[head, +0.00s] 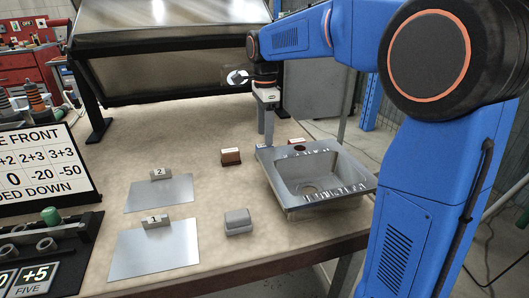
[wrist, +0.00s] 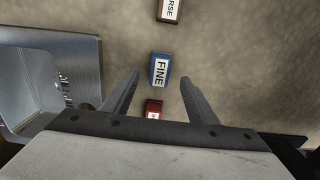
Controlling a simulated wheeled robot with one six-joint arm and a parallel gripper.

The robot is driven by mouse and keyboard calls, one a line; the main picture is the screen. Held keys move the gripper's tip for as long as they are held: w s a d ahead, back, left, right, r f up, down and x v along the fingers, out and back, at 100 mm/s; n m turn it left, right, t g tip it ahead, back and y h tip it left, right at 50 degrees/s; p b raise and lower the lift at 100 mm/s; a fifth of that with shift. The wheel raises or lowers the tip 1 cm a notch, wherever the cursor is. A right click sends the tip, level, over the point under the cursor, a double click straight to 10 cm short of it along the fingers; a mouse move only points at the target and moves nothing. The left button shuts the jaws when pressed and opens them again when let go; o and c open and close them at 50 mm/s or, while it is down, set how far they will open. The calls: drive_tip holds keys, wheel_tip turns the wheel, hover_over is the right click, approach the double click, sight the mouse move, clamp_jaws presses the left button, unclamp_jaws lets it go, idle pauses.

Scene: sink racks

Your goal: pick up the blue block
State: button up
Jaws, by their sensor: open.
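The blue block (wrist: 160,71) shows in the wrist view with a white label reading FINE. It lies between the lines of my two fingers, near their tips. My gripper (wrist: 160,79) is open, with a finger on each side of the block in the picture and nothing held. I cannot tell its exact height above the block. In the head view my gripper (head: 268,128) points down at the table behind the sink's left corner. The blue block is mostly hidden there.
A red block (wrist: 153,108) and a brown block (wrist: 171,10) stand in line with the blue one. The metal sink (wrist: 87,47) is close on the left. In the head view, a grey block (head: 238,222) and plates (head: 155,250) lie nearer.

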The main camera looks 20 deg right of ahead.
sight(264, 147)
drive_tip(key=shift+a+f, duration=0.15)
drive_tip(key=shift+f, duration=3.05)
drive_tip(key=c, duration=1.2)
